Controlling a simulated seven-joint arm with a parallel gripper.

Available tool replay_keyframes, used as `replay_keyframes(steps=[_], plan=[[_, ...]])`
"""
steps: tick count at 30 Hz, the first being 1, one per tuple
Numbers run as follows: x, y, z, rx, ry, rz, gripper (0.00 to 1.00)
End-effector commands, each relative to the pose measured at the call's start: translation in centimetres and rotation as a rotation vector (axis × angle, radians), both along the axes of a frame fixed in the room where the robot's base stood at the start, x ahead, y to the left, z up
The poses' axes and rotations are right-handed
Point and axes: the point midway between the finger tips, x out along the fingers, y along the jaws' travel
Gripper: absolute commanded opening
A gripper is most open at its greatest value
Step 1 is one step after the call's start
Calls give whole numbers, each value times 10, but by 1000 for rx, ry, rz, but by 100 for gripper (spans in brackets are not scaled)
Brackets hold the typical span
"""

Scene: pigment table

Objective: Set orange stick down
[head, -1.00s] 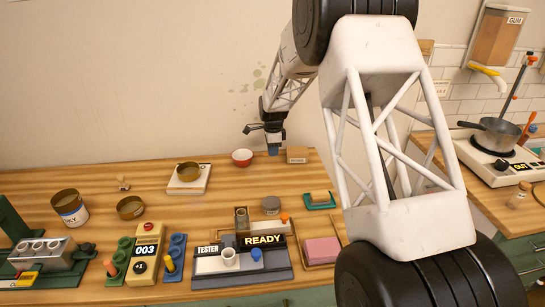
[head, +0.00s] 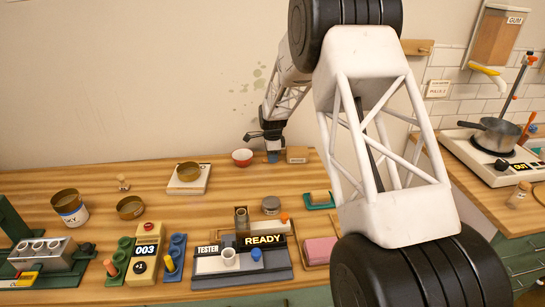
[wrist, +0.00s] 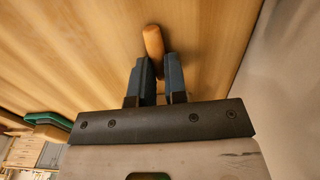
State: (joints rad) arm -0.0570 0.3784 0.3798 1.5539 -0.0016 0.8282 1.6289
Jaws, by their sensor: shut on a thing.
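My gripper (wrist: 158,75) is shut on the orange stick (wrist: 153,40), whose rounded end shows beyond the blue fingertips in the wrist view. The rest of the stick is hidden between the fingers. The wooden table lies behind it, and I cannot tell whether the stick touches it. The stick cannot be made out there.
A scale with a brass dish (head: 188,172) stands to the left. A grey lidded tin (head: 271,205), a green tray (head: 319,200) and the tester (head: 242,265) are nearer the front. The wall is close behind. Bare wood lies between the red bowl and the tester.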

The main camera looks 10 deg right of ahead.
Motion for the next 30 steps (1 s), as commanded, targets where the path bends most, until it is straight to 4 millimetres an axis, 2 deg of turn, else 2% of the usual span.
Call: replay_keyframes(steps=[1,6,20,26,30], plan=[[0,0,0,0,0,0,16],[0,0,0,0,0,0,39],[0,0,7,0,-1,0,39],[0,0,27,0,-2,0,39],[1,0,47,0,-3,0,39]])
